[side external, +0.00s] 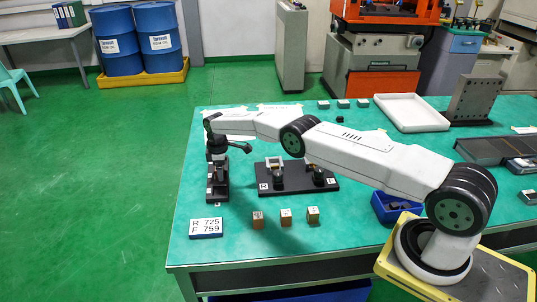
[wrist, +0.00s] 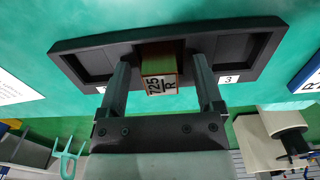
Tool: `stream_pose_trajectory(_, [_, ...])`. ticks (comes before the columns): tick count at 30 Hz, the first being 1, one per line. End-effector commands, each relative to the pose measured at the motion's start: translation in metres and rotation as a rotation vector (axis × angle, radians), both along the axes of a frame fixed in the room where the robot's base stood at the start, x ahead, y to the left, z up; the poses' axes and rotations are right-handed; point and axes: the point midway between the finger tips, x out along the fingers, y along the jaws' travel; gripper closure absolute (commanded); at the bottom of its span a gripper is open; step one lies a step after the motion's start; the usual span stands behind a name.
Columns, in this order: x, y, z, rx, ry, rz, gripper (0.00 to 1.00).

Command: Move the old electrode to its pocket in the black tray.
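In the wrist view, a small block with a white label reading "25" and "R" (wrist: 160,85), likely the old electrode, sits at the middle pocket of the black tray (wrist: 110,42). The pockets to either side of it look empty. My gripper (wrist: 160,63) is open. Its two fingers stand on either side of the block, with a gap showing on both sides. In the side view, my gripper (side external: 217,158) is low over the black tray (side external: 218,194). How deep the block sits cannot be told.
A black base plate (side external: 300,186) with upright fixtures stands to the right of the tray. Three coppery blocks (side external: 286,216) sit in front of it. A sign (side external: 206,227) reads R 725, F 759. A blue bin (side external: 385,212) lies near my base. A white tray (side external: 411,112) is at the back.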

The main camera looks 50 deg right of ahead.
Motion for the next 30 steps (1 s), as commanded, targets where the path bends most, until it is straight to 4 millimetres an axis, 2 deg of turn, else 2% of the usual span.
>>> stream_pose_trajectory(14, [-0.001,0.0,0.005,0.0,0.003,0.0,0.15])
stream_pose_trajectory(23, [0.0,0.0,0.027,0.0,0.0,0.0,0.15])
stream_pose_trajectory(30, [0.0,0.0,0.054,0.0,0.0,0.0,0.15])
